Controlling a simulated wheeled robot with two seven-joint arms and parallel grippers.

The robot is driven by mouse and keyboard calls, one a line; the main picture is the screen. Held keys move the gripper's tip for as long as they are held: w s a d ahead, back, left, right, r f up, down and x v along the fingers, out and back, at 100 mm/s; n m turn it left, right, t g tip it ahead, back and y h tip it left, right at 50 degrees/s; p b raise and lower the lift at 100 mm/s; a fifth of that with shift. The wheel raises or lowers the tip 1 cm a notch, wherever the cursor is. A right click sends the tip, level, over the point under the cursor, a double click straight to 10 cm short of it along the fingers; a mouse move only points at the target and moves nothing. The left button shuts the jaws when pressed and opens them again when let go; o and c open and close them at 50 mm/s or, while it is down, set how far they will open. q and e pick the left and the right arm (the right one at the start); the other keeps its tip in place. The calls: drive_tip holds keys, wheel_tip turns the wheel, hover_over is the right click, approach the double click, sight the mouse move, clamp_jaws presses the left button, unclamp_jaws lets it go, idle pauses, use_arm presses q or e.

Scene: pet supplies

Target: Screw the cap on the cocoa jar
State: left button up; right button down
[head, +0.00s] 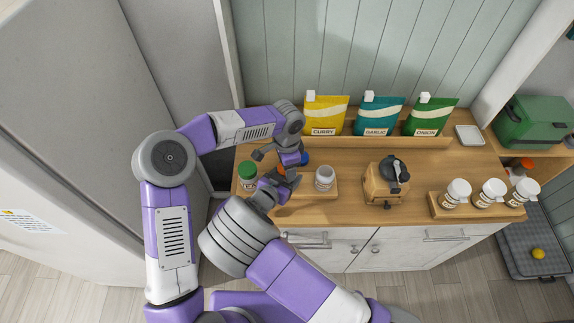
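A small white jar (324,181) stands upright on a low wooden board at the left part of the counter; its label is too small to read. A green-capped jar (247,176) stands to its left. An orange cap (281,170) and a blue cap (304,158) show partly behind my grippers. I cannot tell which of these is the cocoa jar. My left gripper (287,160) reaches down from above, behind the right one. My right gripper (281,187) is just left of the white jar. Their fingers overlap in view, and any hold is hidden.
Yellow (325,115), teal (379,116) and green (430,115) pouches stand along the back. A wooden grinder (385,184) stands mid-counter. White-capped jars stand on a tray (455,210) at right. Counter between grinder and tray is clear. A refrigerator is at left.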

use_arm(q)
drive_tip(key=o, duration=1.2)
drive_tip(key=shift+c, duration=0.2)
drive_tip(key=shift+r, duration=2.3)
drive_tip(key=shift+c, duration=0.4)
